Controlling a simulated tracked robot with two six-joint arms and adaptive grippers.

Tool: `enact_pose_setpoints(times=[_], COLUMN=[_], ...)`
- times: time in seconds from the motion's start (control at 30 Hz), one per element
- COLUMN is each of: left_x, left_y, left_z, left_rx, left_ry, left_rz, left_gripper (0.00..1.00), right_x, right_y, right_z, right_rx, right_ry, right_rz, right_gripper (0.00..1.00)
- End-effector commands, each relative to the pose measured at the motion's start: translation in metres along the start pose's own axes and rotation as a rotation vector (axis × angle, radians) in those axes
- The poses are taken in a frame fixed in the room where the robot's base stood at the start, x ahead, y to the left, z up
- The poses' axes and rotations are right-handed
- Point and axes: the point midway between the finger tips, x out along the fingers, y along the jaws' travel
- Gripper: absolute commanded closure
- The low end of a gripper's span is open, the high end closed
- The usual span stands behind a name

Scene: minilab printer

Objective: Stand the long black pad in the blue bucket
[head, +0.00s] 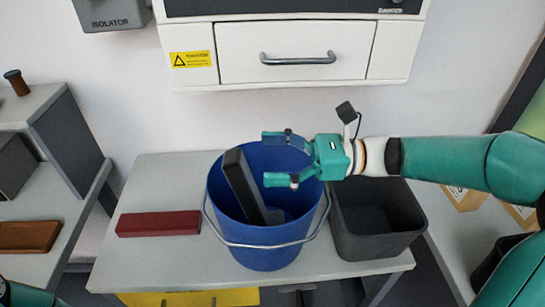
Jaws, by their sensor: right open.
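The long black pad (243,182) stands tilted inside the blue bucket (262,247). Its top end leans at the bucket's left rear rim and sticks up a little above it; its lower end is down inside, toward the middle. The bucket stands upright on the table, its metal handle lowered at the front. My right gripper (271,159) is over the bucket's rear right part, fingers pointing left. It is open and empty, apart from the pad, to the right of the pad's upper end. My left gripper is out of view.
A dark grey bin (377,246) stands right of the bucket. A dark red block (158,223) lies left on the light table (150,262). A white cabinet with a drawer (297,55) hangs on the wall behind. A brown block (28,236) lies on the left bench.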

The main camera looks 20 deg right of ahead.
Motion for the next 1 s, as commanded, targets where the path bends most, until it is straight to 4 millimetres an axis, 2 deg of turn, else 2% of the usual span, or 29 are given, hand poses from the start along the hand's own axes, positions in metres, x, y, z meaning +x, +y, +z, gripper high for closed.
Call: enact_pose_setpoints(times=[0.03, 0.07, 0.27, 0.7, 0.83, 1.0], left_x=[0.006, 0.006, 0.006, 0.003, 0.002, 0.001], left_y=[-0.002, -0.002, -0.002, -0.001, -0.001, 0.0], left_z=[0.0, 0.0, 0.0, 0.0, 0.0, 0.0], left_rx=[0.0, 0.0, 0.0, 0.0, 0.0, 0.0], left_ry=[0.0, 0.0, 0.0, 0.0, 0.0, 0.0], left_rz=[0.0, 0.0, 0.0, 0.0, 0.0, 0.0], left_gripper=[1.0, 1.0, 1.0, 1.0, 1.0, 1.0], right_x=[0.003, 0.003, -0.011, -0.093, -0.11, -0.12], right_y=[0.009, 0.009, 0.008, 0.008, 0.008, 0.009], right_z=[-0.039, -0.039, -0.036, -0.011, -0.003, 0.002], right_rx=[0.061, 0.061, 0.054, 0.012, 0.0, -0.007], right_ry=[0.05, 0.05, 0.046, 0.014, 0.006, 0.001], right_rz=[0.022, 0.022, 0.016, -0.001, -0.002, -0.001], right_gripper=[0.14, 0.14, 0.14, 0.14, 0.14, 0.14])
